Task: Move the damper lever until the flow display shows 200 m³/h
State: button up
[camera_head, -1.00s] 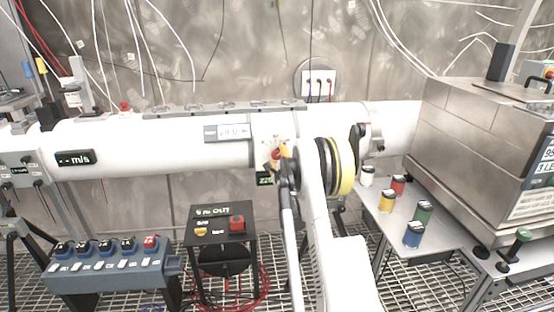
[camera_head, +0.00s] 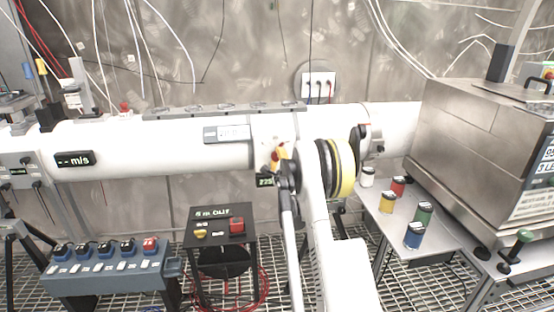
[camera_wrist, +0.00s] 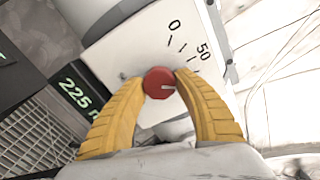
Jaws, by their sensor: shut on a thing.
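The damper lever shows in the wrist view as a round red knob (camera_wrist: 159,83) with a small pale mark on its right. My gripper (camera_wrist: 160,88) has its two yellow ribbed fingers closed on the knob from both sides. Behind it is a white scale plate (camera_wrist: 120,45) with 0 and 50 readable; the rest is hidden. In the head view my gripper (camera_head: 277,155) is at the white duct, and the display (camera_head: 265,181) is partly covered by my arm.
A black stand (camera_head: 222,217) with a red and a yellow button is below the duct. A blue switch box (camera_head: 110,268) is at the lower left. Several coloured jars stand on a metal table (camera_head: 432,238) at right, beside a large steel box (camera_head: 480,140).

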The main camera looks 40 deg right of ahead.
jog(key=o, duration=1.2)
jog(key=v, duration=1.2)
jog(key=shift+w, duration=0.1)
